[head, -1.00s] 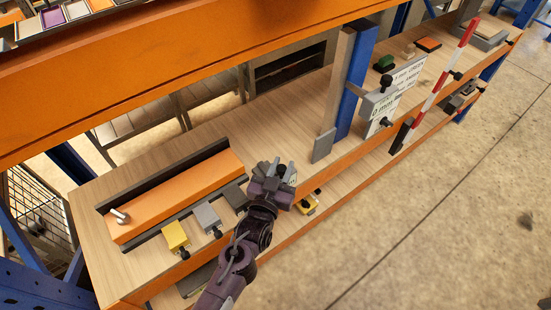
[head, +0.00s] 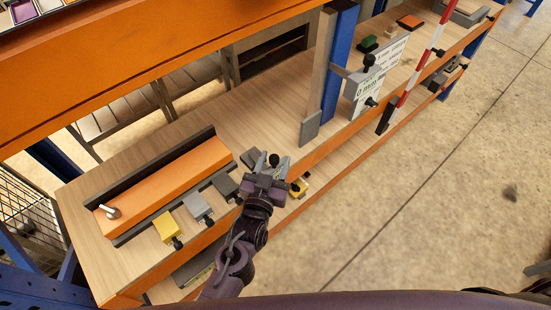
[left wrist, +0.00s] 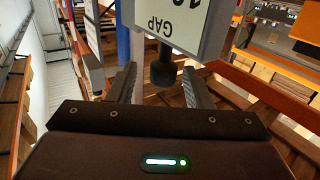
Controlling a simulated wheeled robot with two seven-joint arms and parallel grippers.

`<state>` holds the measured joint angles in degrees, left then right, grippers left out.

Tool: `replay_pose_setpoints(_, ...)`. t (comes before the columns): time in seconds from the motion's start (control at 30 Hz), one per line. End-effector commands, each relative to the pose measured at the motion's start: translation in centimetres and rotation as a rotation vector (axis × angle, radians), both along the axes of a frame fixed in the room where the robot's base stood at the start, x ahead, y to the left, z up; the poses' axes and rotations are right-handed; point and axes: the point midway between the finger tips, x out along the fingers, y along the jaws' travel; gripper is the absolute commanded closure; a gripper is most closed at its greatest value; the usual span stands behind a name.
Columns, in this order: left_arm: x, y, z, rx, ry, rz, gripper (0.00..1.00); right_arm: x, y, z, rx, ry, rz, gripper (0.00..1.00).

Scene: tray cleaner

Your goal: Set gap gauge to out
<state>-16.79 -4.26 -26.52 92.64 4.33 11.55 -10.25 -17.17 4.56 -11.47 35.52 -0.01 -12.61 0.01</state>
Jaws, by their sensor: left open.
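In the left wrist view, a light plate (left wrist: 178,22) in a grey frame carries the upside-down words "GAP" and part of a number. A black knob (left wrist: 164,72) sticks out below it, between my finger tips, with space on both sides. In the head view, my left gripper (head: 275,166) is open at the bench's front edge, right of the dark block. A round black knob (head: 274,159) shows at its fingers; the gauge body is largely hidden there. I cannot tell whether the fingers touch the knob. My right gripper is not in view.
A yellow block (head: 166,228), a grey block (head: 196,206) and a dark block (head: 225,185) line the front edge beside an orange bar (head: 170,186). A blue post (head: 338,62), a lettered plate (head: 372,82) and a red-white striped bar (head: 420,70) stand farther right.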

Motion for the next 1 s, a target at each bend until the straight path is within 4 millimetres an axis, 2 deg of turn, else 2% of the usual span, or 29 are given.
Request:
replay_pose_setpoints(0.2,-3.8,1.3,-0.4,0.002,0.002,-0.002,0.54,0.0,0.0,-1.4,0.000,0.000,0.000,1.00)
replay_pose_setpoints(0.4,-5.9,2.0,-0.2,0.000,0.001,-0.003,0.54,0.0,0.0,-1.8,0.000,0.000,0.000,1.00)
replay_pose_setpoints(1.0,-6.2,2.1,0.0,0.000,0.000,-0.002,0.54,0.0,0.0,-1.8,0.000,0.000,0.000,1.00)
